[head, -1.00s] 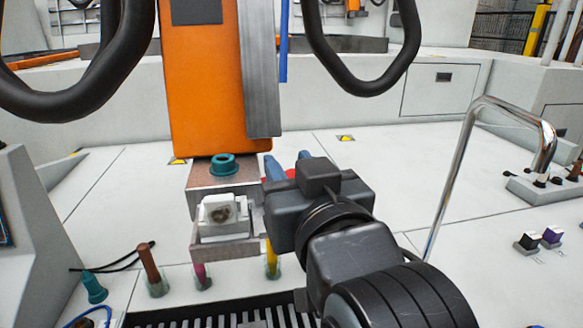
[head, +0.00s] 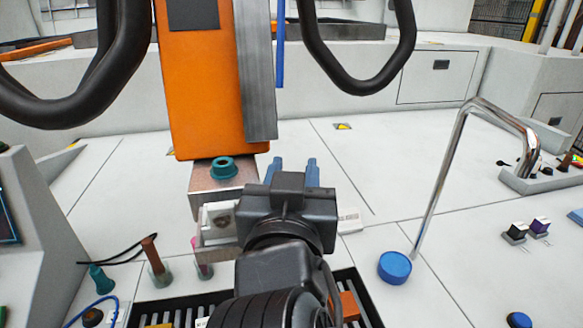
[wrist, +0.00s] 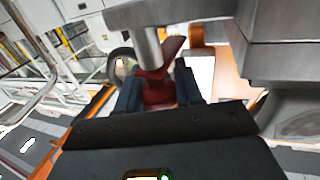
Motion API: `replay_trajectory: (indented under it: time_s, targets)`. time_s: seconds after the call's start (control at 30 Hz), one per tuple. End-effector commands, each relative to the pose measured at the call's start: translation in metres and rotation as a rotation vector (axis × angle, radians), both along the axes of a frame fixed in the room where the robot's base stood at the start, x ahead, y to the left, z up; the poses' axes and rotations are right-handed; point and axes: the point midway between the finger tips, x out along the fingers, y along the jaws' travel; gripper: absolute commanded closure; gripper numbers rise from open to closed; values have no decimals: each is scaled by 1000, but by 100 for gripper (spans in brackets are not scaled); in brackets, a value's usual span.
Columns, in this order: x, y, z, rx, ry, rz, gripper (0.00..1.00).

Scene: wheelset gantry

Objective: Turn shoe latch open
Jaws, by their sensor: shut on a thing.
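The red shoe latch (wrist: 160,86) shows in the wrist view below a pale metal post, between the two dark blue fingers. My gripper (wrist: 158,92) is shut on it. In the head view my gripper (head: 293,174) points away from me, just right of the metal shoe block (head: 222,174) under the orange column. Its blue fingertips show above the dark gripper body, which hides the latch there. A white block with a dark round mark (head: 221,219) sits in the bracket below the shoe block, partly covered by my gripper.
The orange column (head: 205,90) stands behind the block, with a teal cap (head: 223,167) at its foot. A bent chrome rail (head: 448,165) and a blue knob (head: 395,266) are to the right. Black hoses hang on both sides.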

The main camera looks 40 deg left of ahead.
Motion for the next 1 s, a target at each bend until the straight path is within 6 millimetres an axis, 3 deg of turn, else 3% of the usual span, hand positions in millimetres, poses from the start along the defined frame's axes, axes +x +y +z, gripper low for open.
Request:
replay_trajectory:
  time_s: [0.3,0.8,0.83,1.0]
  targets:
    - [1,-1,0,0,-1,-101,95]
    - [2,-2,0,0,0,-121,95]
    - [2,-2,0,-1,-1,-121,62]
    - [2,-2,0,-1,-1,-121,46]
